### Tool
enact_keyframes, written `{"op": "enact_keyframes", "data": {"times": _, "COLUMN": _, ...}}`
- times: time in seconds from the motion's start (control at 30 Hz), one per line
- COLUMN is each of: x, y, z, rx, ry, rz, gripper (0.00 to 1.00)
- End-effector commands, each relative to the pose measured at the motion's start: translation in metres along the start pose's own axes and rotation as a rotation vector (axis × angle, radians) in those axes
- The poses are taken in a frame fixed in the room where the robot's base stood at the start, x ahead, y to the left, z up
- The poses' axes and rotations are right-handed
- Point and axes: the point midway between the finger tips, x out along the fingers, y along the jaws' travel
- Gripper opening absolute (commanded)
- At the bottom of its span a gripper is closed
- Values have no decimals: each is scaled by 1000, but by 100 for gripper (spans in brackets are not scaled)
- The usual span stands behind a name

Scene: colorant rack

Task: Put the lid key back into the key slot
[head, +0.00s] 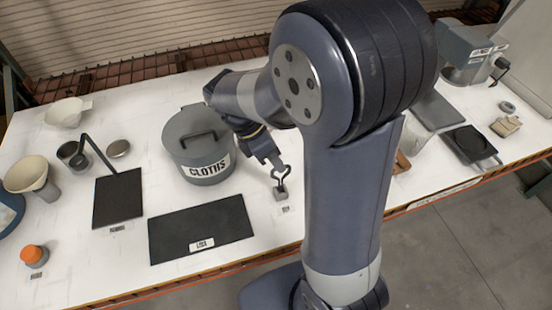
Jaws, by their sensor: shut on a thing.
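My gripper (274,161) comes down from the upper left and is shut on the key's top. The key slot is a small grey block (281,194) on the white table, with a small label in front of it. The key's lower end meets the top of the block in this view. I cannot tell whether it is inside the slot or just above it.
A grey lidded pot (198,148) marked CLOTHS stands just left of my gripper. A black mat (202,228) lies to the front left, another dark mat (117,200) farther left. The table's front edge (265,258) is near. My arm hides the table's middle right.

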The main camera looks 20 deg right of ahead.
Motion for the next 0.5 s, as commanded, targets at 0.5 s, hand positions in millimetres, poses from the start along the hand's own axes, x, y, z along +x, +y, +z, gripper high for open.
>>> {"op": "enact_keyframes", "data": {"times": 0.5, "x": 13, "y": 3, "z": -5, "rx": 0, "ry": -1, "rz": -1, "gripper": 0}}
